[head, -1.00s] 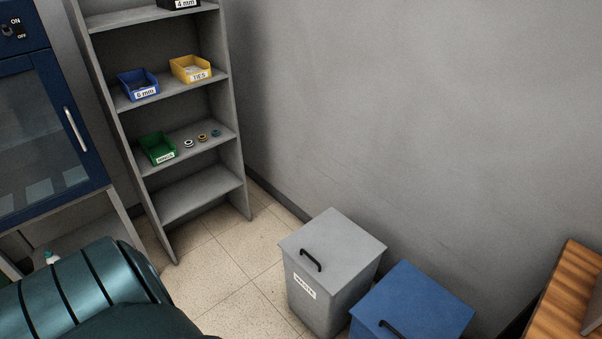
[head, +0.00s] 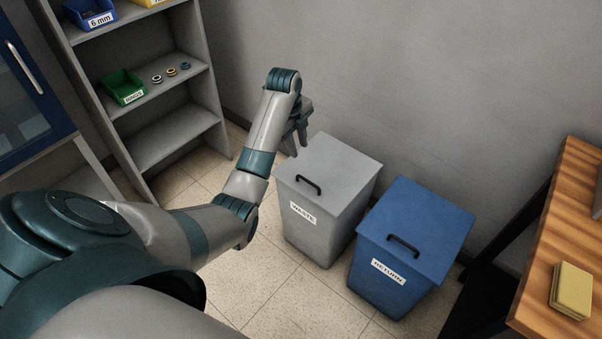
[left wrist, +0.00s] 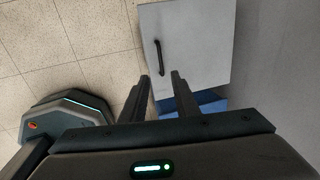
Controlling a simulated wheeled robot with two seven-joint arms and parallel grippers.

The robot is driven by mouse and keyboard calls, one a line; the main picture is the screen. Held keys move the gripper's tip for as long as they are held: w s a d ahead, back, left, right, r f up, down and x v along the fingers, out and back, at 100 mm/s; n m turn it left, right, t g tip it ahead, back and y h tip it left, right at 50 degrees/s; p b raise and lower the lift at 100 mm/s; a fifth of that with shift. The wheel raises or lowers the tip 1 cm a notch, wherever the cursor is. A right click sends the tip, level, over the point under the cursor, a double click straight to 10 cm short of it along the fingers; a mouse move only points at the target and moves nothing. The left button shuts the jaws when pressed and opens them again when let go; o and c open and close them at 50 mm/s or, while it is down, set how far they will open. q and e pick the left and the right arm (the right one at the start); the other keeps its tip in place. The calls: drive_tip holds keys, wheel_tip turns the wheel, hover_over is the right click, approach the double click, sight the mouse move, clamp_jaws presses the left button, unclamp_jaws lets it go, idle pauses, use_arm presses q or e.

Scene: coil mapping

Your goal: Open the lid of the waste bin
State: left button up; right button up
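The grey waste bin (head: 318,237) stands on the floor with its lid (head: 338,165) shut flat. A black handle (head: 308,185) is on the lid near its front left edge. In the left wrist view the lid (left wrist: 205,40) and its handle (left wrist: 160,57) lie ahead of the fingertips. My left gripper (head: 296,145) is beside the lid's back left side in the head view, pointing down and touching nothing that I can see. In the left wrist view the left gripper (left wrist: 162,82) has its two fingers apart with nothing between them. My right gripper is not in view.
A blue return bin (head: 395,280) with a black handle stands right of the waste bin. A shelf (head: 175,140) with small bins is at the left. A wooden table (head: 545,260) with a yellow block (head: 571,290) is at the right. The tiled floor in front is clear.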

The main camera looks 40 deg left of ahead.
sight(305, 179)
use_arm(q)
drive_tip(key=shift+f, duration=0.2)
